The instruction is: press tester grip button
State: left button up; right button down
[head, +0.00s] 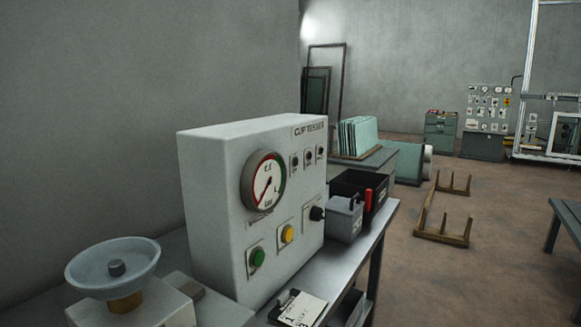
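Low on the panel are a green button (257,257), a yellow button (287,234) and a black knob (316,213). Their small labels are too small to read, so I cannot tell which is the grip button. Neither gripper is in view.
A wooden frame (440,236) with upright pegs lies on the floor. The floor right of the table is mostly clear.

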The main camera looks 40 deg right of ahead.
aim_at(259, 257)
jog(key=u, duration=1.45)
jog(key=k, duration=0.9)
jog(key=z, duration=1.35)
jog(key=i, duration=0.5)
